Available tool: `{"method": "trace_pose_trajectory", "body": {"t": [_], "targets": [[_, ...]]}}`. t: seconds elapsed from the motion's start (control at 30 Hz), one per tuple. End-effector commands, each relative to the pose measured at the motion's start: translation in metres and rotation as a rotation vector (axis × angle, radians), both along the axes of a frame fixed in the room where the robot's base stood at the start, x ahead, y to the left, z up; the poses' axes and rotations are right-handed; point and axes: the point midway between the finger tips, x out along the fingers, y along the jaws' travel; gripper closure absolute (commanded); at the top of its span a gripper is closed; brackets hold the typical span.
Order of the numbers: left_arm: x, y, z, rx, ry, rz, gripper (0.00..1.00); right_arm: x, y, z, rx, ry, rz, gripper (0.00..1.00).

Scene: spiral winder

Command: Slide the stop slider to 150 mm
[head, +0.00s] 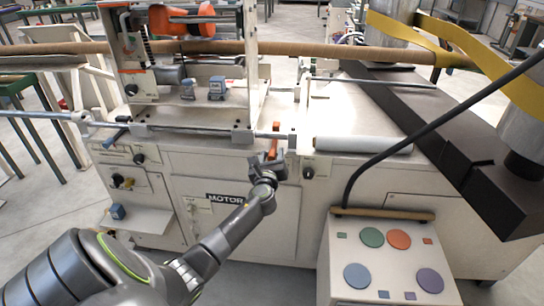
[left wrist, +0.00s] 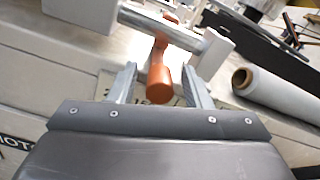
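An orange handle (head: 275,138) sits on the steel rod (head: 190,129) along the front of the machine; it looks like the stop slider's grip. In the left wrist view the orange handle (left wrist: 160,78) hangs from the rod (left wrist: 165,28), its rounded end facing the camera. My left gripper (head: 267,158) is just below and in front of the handle. In the left wrist view its two fingers are apart, one on each side of the handle, with a visible gap on both sides. No readable millimetre scale shows. My right gripper is not in view.
A grey roll (head: 362,145) lies on the machine top right of the handle. A control box (head: 385,260) with coloured buttons stands front right, with a black cable (head: 440,122) rising over it. A dark beam (head: 440,140) runs along the right. Light blocks sit on the rod.

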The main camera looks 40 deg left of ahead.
Motion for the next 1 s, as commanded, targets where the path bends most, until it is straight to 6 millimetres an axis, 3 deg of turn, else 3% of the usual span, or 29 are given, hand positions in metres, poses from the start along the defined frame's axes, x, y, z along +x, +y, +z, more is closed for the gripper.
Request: {"method": "trace_pose_trajectory", "body": {"t": [0.2, 0.37, 0.7, 1.0], "targets": [[-0.003, -0.002, 0.000, 0.000, 0.001, 0.000, 0.56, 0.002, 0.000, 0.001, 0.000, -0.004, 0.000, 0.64], [-0.019, -0.012, 0.000, -0.003, 0.000, -0.002, 0.56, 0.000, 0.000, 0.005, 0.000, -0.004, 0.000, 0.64], [-0.083, -0.049, -0.001, -0.006, 0.002, 0.001, 0.56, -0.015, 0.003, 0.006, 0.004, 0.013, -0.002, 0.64], [-0.134, -0.080, -0.001, -0.003, 0.001, 0.000, 0.56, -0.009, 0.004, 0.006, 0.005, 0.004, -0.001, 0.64]]}}
